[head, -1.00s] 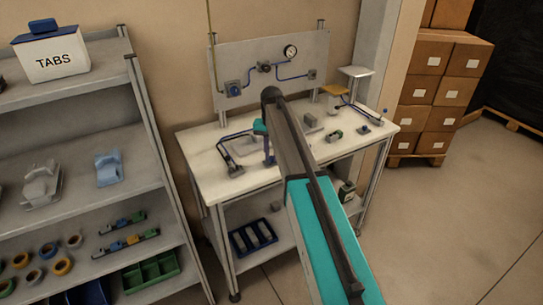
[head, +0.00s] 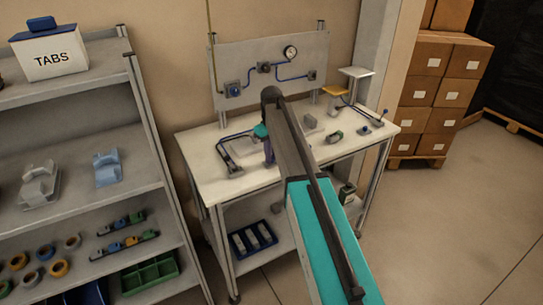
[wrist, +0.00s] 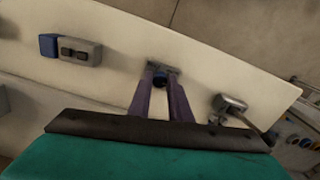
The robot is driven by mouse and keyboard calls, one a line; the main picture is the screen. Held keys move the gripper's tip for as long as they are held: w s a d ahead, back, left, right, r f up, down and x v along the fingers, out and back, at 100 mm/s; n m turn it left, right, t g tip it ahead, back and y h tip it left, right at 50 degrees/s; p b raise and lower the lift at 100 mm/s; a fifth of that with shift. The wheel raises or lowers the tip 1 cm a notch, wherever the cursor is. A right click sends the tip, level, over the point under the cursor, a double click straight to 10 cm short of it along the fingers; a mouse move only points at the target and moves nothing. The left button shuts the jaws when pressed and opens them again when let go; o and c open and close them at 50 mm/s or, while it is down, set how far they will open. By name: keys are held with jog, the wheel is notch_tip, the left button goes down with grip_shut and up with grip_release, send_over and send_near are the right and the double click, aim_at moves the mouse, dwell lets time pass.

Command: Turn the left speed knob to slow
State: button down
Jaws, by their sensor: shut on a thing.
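A small blue knob (wrist: 161,83) sits between my fingertips at a grey fitting (wrist: 176,69) in the wrist view. My gripper (wrist: 161,75) is shut on this knob; its two purple fingers straddle it. The fingers cover most of the knob, so its turned position cannot be read. In the head view my gripper (head: 269,154) is low over the left half of the white workbench (head: 205,160). There my arm hides the knob. No speed marking is legible.
In the wrist view a grey box with a blue end (wrist: 70,48) lies left and a grey fitting (wrist: 230,103) right. Behind the bench stands an upright panel (head: 225,60) with a gauge (head: 290,52) and blue tubing. Shelves (head: 85,85) stand left; cartons (head: 445,85) stand right.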

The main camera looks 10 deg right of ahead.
jog(key=shift+w+r+n, duration=0.1)
jog(key=shift+n, duration=1.5)
jog(key=c, duration=1.6)
grip_release()
jog(key=shift+c, duration=0.2)
notch_tip(320, 180, up, 14)
jog(key=b, duration=0.3)
jog(key=shift+f, duration=0.2)
